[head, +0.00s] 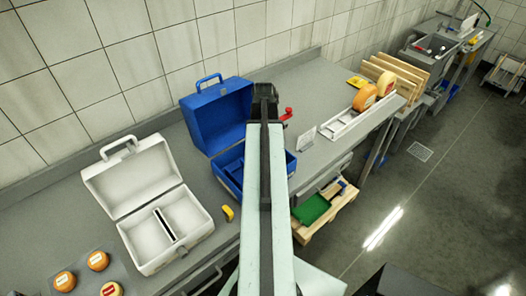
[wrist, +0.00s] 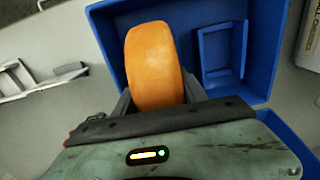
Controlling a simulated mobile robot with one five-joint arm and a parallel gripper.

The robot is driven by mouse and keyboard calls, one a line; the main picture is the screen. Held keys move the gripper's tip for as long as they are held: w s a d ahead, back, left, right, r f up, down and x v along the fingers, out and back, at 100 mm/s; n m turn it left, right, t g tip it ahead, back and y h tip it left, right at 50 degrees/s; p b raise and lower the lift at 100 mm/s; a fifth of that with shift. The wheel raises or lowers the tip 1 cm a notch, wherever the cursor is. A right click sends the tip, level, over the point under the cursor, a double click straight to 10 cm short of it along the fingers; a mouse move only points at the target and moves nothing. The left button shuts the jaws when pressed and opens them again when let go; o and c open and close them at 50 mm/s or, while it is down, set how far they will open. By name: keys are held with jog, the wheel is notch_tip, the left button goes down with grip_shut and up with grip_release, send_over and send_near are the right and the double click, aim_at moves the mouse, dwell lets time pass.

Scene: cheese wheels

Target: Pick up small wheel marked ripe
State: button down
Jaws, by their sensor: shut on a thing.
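My gripper (wrist: 157,92) is shut on an orange cheese wheel (wrist: 153,65), seen edge-on between the two fingers in the wrist view. No label shows on its visible side, so I cannot read its mark. Behind it is the blue case (wrist: 222,50). In the head view my arm covers part of the open blue case (head: 216,115) and hides the held wheel. Small orange wheels with labels, one (head: 97,260), another (head: 64,281) and a third with a red label (head: 111,289), sit at the lower left; the label words are too small to read.
An open white case (head: 140,185) with a divider stands left of the blue one. A small yellow object (head: 228,212) lies between them. Larger wheels (head: 365,97) stand in a white rack (head: 345,125) by wooden boards (head: 400,70) on the right. The tiled wall bounds the back.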

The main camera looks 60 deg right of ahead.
jog(key=shift+r, duration=0.1)
notch_tip(320, 180, up, 10)
jog(key=p, duration=1)
